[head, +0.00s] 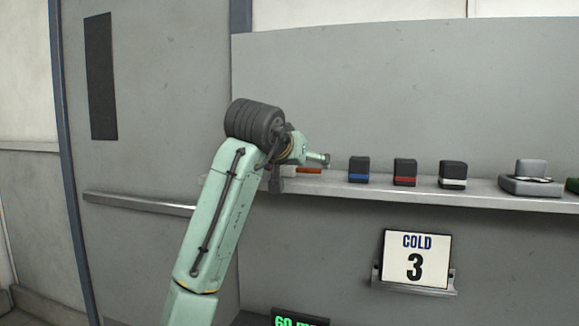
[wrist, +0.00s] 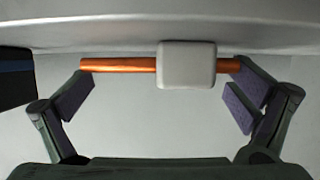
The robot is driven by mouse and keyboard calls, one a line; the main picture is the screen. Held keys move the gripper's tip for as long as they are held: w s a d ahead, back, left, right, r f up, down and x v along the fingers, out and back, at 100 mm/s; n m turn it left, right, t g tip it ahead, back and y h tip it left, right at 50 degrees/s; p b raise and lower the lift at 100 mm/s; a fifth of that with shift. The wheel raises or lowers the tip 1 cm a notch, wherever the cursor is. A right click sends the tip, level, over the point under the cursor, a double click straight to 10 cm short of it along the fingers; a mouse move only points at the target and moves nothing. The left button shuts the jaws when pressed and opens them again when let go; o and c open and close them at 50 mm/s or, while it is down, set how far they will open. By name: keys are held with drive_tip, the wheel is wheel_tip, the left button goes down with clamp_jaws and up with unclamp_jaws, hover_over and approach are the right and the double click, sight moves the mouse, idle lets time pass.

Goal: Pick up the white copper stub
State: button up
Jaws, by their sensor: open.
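The white copper stub shows in the wrist view as an orange copper rod (wrist: 118,65) with a white rounded block (wrist: 186,65) around it, right of the rod's middle. In the head view a short piece of the orange rod (head: 309,170) shows at the shelf's left end; my arm hides the rest. My gripper (wrist: 160,88) is open, with its two fingers spread toward the rod's two ends. The rod's ends lie close to the fingertips; I cannot tell whether they touch. Nothing is held between the finger pads.
A grey shelf (head: 420,188) runs along the wall. Right of the stub stand dark blocks with a blue stripe (head: 358,170), a red stripe (head: 404,172) and a white stripe (head: 452,175), then a grey device (head: 530,178). A COLD 3 sign (head: 415,258) hangs below.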

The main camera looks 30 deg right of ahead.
drive_tip(key=shift+c, duration=0.6)
drive_tip(key=c, duration=1.8)
